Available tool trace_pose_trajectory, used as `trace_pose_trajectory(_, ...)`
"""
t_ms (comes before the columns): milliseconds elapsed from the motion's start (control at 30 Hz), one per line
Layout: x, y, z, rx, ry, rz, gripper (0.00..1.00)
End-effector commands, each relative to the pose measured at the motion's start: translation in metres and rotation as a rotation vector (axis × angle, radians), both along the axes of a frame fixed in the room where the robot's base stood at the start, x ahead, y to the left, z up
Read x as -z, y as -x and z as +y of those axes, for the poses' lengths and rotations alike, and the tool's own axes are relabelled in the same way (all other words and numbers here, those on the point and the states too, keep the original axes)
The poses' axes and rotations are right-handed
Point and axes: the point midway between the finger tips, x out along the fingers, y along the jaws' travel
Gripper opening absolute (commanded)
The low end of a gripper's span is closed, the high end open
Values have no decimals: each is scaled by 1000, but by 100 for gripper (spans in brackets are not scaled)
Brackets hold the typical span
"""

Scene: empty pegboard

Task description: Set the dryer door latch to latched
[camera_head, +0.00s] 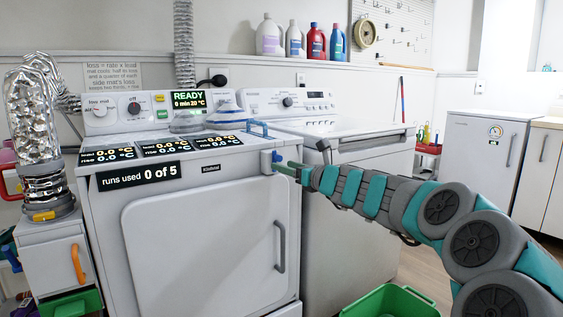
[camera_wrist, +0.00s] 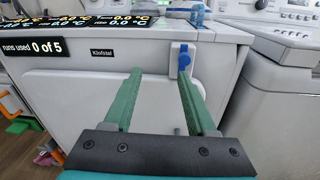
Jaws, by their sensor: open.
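The dryer (camera_head: 180,185) is a white front-loading machine with a closed door (camera_head: 195,240) that has a grey vertical handle (camera_head: 279,247). The door latch is a small blue piece (camera_head: 277,157) on a pale plate at the dryer's upper right front corner. In the wrist view the blue latch (camera_wrist: 185,60) shows near the tip of the right finger, which partly covers its lower part. My gripper (camera_head: 284,168) has two green fingers, open and empty, pointing at the dryer front. In the wrist view the gripper (camera_wrist: 160,72) has its fingers wide apart. Contact with the latch cannot be told.
A white washer (camera_head: 350,170) stands close on the right of the dryer. A blue bracket (camera_head: 258,128) sits on the dryer top. A green bin (camera_head: 390,302) is on the floor in front. A silver duct (camera_head: 38,120) and small cabinet (camera_head: 55,262) are at the left.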

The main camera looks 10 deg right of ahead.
Motion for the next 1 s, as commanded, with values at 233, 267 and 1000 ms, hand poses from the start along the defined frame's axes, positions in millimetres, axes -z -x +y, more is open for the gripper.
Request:
trace_pose_trajectory(233,4,-24,-32,81,-130,41,57)
trace_pose_trajectory(267,3,-26,-31,81,-130,40,57)
trace_pose_trajectory(1000,4,-89,-1,76,-124,39,57)
